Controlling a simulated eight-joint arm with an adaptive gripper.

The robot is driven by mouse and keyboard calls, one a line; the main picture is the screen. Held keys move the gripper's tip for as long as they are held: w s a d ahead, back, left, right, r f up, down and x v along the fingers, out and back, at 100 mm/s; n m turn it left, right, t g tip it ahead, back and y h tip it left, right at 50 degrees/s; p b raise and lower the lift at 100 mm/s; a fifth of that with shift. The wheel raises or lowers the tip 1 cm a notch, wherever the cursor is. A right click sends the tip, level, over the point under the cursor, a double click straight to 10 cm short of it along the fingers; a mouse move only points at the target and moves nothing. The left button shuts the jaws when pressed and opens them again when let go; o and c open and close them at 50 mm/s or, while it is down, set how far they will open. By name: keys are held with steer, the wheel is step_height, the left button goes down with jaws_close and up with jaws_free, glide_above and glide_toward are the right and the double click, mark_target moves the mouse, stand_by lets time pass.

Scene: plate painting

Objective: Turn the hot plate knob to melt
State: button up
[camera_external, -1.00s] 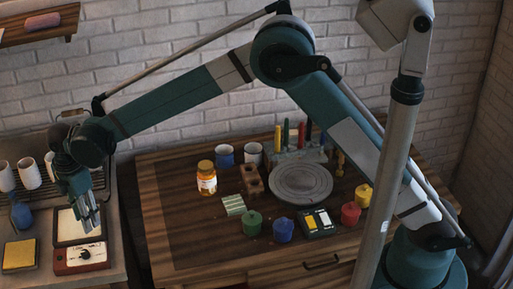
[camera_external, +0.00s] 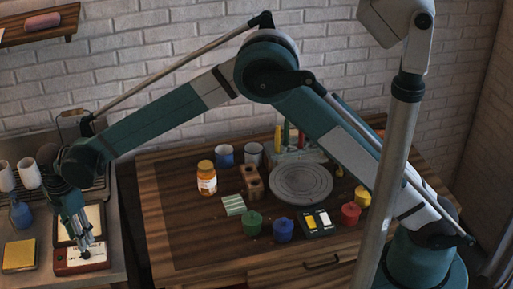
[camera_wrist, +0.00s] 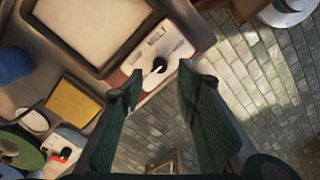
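The hot plate (camera_external: 63,264) has a red-brown body and a pale top, and sits on the counter at the left. Its white control panel (camera_wrist: 176,50) shows in the wrist view, with printed marks, MELT apparently among them. The black knob (camera_wrist: 159,65) is on that panel; its exact setting is hard to read. My gripper (camera_external: 84,245) points down just over the panel. In the wrist view my gripper (camera_wrist: 159,78) is open, one finger to each side of the knob, with visible gaps. I cannot tell whether the fingertips have reached the knob's depth.
A yellow sponge-like block (camera_external: 19,255) and a blue bottle (camera_external: 21,215) stand left of the hot plate. White cups (camera_external: 28,174) stand behind. The wooden table (camera_external: 180,245) to the right holds paint pots, a jar and a round turntable (camera_external: 301,183).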

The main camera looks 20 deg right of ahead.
mark_target(85, 254)
steer(key=shift+f, duration=3.15)
steer(key=c, duration=0.9)
